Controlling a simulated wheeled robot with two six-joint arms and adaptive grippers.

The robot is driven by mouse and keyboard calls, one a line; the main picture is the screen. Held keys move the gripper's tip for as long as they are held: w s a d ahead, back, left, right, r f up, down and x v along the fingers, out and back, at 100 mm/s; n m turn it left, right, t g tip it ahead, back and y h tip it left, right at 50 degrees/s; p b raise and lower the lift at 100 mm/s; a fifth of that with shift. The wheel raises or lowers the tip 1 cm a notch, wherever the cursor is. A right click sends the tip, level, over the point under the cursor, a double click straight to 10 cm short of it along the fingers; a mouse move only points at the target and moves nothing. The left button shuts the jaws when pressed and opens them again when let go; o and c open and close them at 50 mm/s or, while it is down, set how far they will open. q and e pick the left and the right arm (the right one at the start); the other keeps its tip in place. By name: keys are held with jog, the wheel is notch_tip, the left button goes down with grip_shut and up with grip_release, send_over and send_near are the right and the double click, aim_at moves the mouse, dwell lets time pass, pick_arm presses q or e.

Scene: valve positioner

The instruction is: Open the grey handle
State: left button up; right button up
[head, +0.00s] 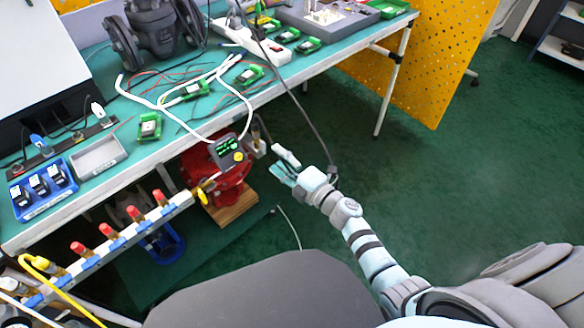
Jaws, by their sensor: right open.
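A red valve body (215,180) stands on a wooden block below the front edge of the bench. A dark positioner box (227,152) with a lit green display and a yellow knob sits at its top. A small grey fitting (258,148) shows just right of the box; I cannot tell for sure whether it is the grey handle, or its position. My right gripper (274,160) is open and empty, its fingers spread a little right of the fitting and apparently apart from it. My left gripper is out of view.
The green-topped bench (105,75) holds cables, small green boards and a white power strip (250,40). A rail with several red-capped fittings (108,232) runs along its front left. A bench leg (392,85) and yellow perforated panel (420,60) stand behind. Green floor (400,170) at right is clear.

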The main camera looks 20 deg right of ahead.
jog(key=v, duration=0.7)
jog(key=shift+s, duration=0.15)
